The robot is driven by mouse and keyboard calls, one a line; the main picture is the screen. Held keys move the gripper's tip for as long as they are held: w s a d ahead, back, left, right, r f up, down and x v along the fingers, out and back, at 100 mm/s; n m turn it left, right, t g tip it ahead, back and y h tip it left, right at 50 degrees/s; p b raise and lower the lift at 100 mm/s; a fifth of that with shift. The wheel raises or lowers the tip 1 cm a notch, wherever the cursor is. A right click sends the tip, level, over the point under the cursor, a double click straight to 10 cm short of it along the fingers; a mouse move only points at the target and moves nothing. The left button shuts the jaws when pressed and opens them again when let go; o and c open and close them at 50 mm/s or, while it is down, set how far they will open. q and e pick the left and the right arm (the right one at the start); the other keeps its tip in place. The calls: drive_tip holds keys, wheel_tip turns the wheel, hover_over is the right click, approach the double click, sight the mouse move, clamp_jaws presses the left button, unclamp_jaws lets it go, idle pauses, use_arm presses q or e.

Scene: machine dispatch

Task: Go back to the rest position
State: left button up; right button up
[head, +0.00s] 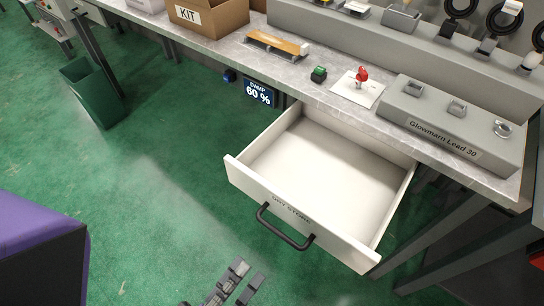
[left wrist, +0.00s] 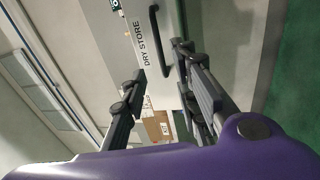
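My left gripper (head: 238,280) shows at the bottom of the head view, in front of the open drawer and apart from its handle. In the left wrist view its two fingers (left wrist: 161,62) stand apart with nothing held between them. The white drawer (head: 247,184), marked DRY STORE, is pulled out and its visible inside is empty. Its black handle (head: 284,228) is free in the head view and also shows beyond the fingertips in the left wrist view (left wrist: 156,38). My right gripper is not in view.
The grey bench (head: 222,48) carries a KIT box (head: 208,16), a green-topped button (head: 318,74), a red knob on a plate (head: 361,76) and a Glowmarn Lead 30 block (head: 450,120). A green bin (head: 92,92) stands left. Green floor is clear left of the drawer.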

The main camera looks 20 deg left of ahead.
use_arm(q)
drive_tip(key=shift+s+a, duration=0.1)
drive_tip(key=shift+s, duration=0.2)
idle(0.4)
